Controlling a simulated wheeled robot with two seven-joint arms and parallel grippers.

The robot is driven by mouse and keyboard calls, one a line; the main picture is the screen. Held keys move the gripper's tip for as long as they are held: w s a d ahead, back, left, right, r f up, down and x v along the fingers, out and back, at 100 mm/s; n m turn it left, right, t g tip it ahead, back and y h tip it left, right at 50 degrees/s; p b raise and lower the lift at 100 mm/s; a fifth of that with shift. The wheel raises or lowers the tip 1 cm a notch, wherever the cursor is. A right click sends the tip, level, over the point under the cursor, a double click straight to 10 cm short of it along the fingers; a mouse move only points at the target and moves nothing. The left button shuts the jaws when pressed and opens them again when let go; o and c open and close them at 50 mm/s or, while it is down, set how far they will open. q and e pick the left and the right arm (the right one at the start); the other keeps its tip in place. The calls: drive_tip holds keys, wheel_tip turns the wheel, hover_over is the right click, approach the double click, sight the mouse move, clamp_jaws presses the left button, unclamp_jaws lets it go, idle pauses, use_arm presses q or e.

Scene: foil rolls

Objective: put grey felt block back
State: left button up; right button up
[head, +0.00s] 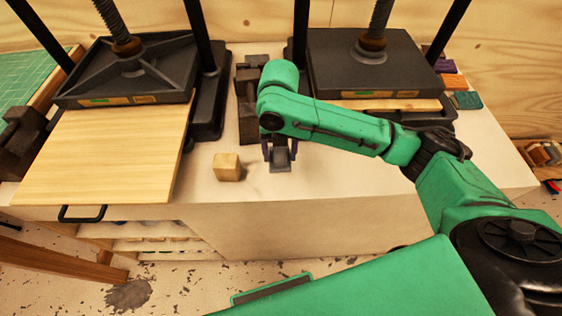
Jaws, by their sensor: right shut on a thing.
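My right gripper (279,150) is at the middle of the table, under my green right arm, pointing down. It is shut on the grey felt block (281,162), which shows between and below the dark fingers near the front edge of the table. I cannot tell whether the block touches the table. My left gripper is not in the head view.
A small wooden block (228,167) stands left of the gripper. Two dark presses (125,75) and (365,62) stand behind, with a wooden board (105,155) at the left one. Dark blocks (247,105) lie between them. The right tabletop (470,160) is partly clear.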

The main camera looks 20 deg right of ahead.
sight(279, 152)
wheel_tip(279, 152, down, 5)
drive_tip(key=shift+a+r, duration=0.15)
drive_tip(key=shift+r, duration=0.05)
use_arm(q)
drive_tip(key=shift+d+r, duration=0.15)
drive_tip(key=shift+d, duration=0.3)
use_arm(e)
drive_tip(key=shift+f, duration=0.3)
drive_tip(key=o, duration=1.3)
drive_tip(key=shift+f, duration=0.1)
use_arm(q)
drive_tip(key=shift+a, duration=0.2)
use_arm(e)
wheel_tip(279, 152, up, 12)
drive_tip(key=shift+r+b, duration=0.2)
drive_tip(key=shift+b, duration=0.45)
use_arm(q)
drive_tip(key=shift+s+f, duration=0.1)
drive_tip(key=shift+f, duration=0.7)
